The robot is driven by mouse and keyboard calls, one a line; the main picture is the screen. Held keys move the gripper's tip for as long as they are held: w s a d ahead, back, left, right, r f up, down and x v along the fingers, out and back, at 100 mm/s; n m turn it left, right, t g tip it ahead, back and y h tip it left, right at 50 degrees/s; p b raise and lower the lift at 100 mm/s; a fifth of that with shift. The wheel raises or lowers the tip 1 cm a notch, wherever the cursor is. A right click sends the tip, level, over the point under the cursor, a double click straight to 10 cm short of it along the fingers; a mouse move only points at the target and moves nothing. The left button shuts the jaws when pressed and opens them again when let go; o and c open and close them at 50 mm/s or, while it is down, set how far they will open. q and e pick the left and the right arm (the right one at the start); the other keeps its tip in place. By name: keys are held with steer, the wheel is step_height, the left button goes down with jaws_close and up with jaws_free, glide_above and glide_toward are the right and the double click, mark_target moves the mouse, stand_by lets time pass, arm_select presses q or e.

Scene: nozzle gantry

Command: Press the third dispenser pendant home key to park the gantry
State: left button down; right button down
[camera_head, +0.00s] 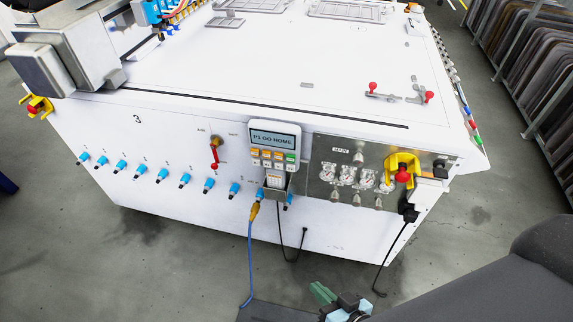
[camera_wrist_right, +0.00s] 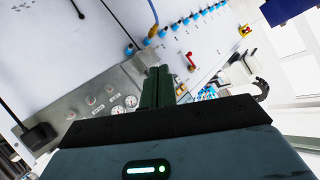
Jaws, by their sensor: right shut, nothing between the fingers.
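The pendant (camera_head: 274,146) hangs on the front face of a white machine (camera_head: 180,140) marked 3. Its display reads "P1 GO HOME" above rows of orange, white and green keys. The labels on the keys are too small to read. My right gripper (camera_head: 322,292) is at the bottom of the head view, in front of the machine and well apart from the pendant. In the right wrist view its green fingers (camera_wrist_right: 158,82) are together and empty. Small coloured keys (camera_wrist_right: 208,93) show just beyond the fingers there, partly hidden by my gripper. My left gripper is out of view.
A steel panel with gauges (camera_head: 350,176) and a yellow-collared red emergency stop (camera_head: 402,174) sit right of the pendant. A red lever (camera_head: 214,154) and blue fittings (camera_head: 162,175) are to its left. Blue (camera_head: 249,265) and black cables hang below. The floor in front is open.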

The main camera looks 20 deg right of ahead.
mark_target(291, 158)
steer(key=w+a+r+m+t+b, duration=0.1)
steer(key=w+r+m+t+b, duration=0.2)
steer(key=w, duration=0.7)
steer(key=w+a+r+m+t+b, duration=0.1)
steer(key=w+r+m+t+b, duration=0.3)
steer(key=w+r+b, duration=0.2)
steer(key=shift+w+r+t+b, duration=0.15)
steer(key=shift+w+t+b, duration=0.25)
steer(key=shift+w+b, duration=1.4)
steer(key=shift+w+p, duration=0.55)
steer(key=shift+p, duration=0.1)
steer(key=w+d+b, duration=0.1)
steer(key=w+d, duration=0.3)
steer(key=w, duration=0.3)
steer(key=shift+w+d, duration=0.25)
